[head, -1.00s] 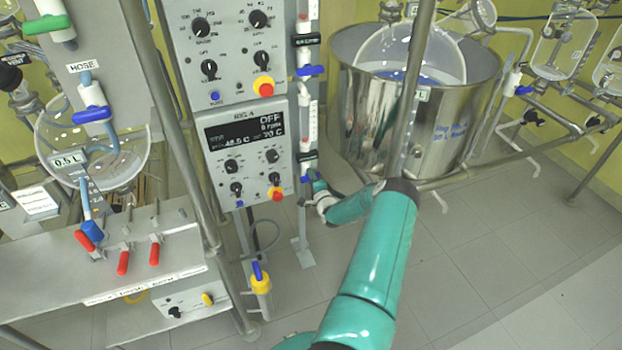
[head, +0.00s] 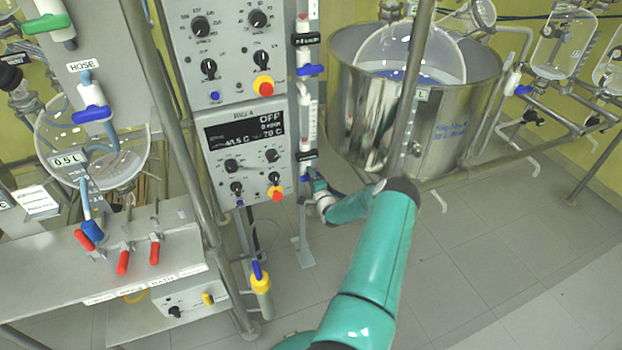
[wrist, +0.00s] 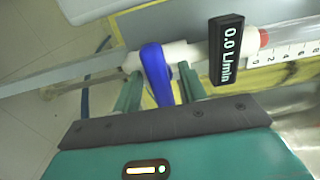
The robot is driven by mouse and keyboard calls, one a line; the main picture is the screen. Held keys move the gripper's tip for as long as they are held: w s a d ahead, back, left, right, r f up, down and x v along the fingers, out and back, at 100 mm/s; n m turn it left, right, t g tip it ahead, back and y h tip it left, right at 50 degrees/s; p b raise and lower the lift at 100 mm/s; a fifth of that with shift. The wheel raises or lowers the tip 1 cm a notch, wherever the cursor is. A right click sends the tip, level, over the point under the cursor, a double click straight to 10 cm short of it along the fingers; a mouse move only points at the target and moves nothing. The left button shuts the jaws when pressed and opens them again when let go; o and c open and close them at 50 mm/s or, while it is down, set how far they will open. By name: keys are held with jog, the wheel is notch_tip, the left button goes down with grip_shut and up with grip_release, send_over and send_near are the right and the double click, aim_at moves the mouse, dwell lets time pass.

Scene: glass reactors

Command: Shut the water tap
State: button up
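The water tap's blue handle (wrist: 157,75) sits on a white pipe fitting in the wrist view. It stands crosswise to the pipe, between my gripper's two fingers. My gripper (wrist: 161,88) is open around the handle, with a finger on each side; a small gap shows on the right, and contact on the left is unclear. A black label reading 0.0 L/min (wrist: 226,50) is on the flow tube beside the tap. In the head view my gripper (head: 311,186) is at the lower end of the upright tube, small and partly hidden by my wrist.
A grey control box with a display reading OFF (head: 243,133) stands just left of the tap. A steel vessel (head: 400,125) stands to the right behind my arm. A bench with red-handled clamps (head: 122,262) is at lower left. The tiled floor at right is clear.

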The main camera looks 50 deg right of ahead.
jog(key=v, duration=1.4)
jog(key=shift+f, duration=0.1)
